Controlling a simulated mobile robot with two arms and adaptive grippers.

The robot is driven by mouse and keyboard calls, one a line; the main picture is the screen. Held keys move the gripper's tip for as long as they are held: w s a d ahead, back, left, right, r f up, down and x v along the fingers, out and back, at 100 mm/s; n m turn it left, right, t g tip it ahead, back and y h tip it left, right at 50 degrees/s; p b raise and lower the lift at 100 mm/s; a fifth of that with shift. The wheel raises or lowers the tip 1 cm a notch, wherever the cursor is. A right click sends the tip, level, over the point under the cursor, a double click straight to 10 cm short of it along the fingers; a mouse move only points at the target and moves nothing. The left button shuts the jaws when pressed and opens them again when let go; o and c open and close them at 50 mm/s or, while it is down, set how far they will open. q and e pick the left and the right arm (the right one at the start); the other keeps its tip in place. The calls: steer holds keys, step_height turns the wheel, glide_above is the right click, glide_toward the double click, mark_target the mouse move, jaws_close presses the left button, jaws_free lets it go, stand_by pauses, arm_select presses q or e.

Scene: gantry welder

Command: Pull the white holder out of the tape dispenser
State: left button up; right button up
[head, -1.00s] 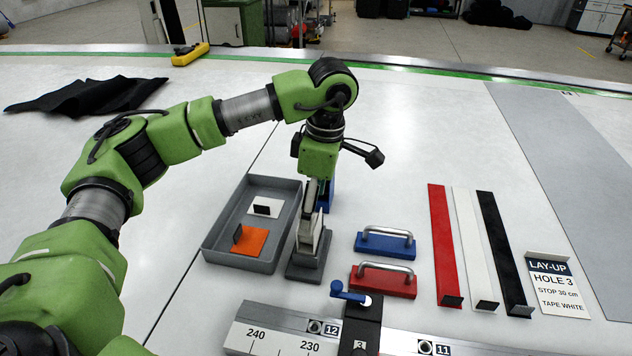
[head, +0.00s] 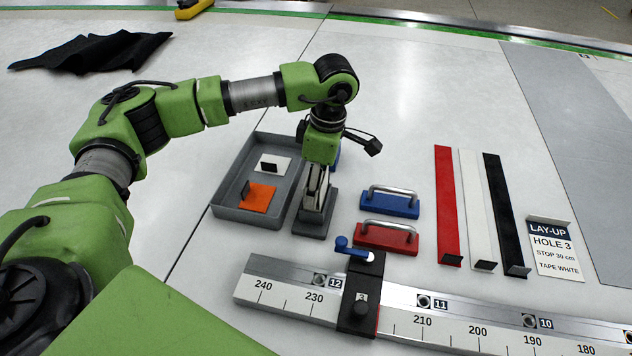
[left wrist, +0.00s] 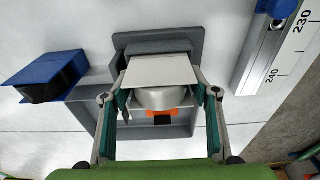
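The tape dispenser has a grey base (head: 312,229) and stands on the white table just right of a grey tray. The white holder (head: 316,188) is upright in it, its upper part partly hidden by my left gripper. In the left wrist view the white holder (left wrist: 160,71) has a flat top plate above the grey dispenser base (left wrist: 160,42). My left gripper (left wrist: 164,95) points down over the dispenser, with its teal-padded fingers on either side of the holder. The fingers are spread, with gaps to the holder's narrower body. My right gripper is not in view.
The grey tray (head: 216,198) holds a white piece (head: 272,164) and an orange piece (head: 257,198). A blue block (left wrist: 45,77) stands close behind the dispenser. Blue (head: 389,204) and red (head: 386,239) handled blocks lie right of it. A ruled rail (head: 450,325) crosses the front.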

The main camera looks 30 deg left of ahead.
arm_select(q)
steer(key=shift+r, duration=0.3)
steer(key=shift+r+p, duration=0.55)
steer(key=shift+r, duration=0.35)
steer(key=shift+r+p, duration=1.05)
steer(key=shift+r, duration=1.05)
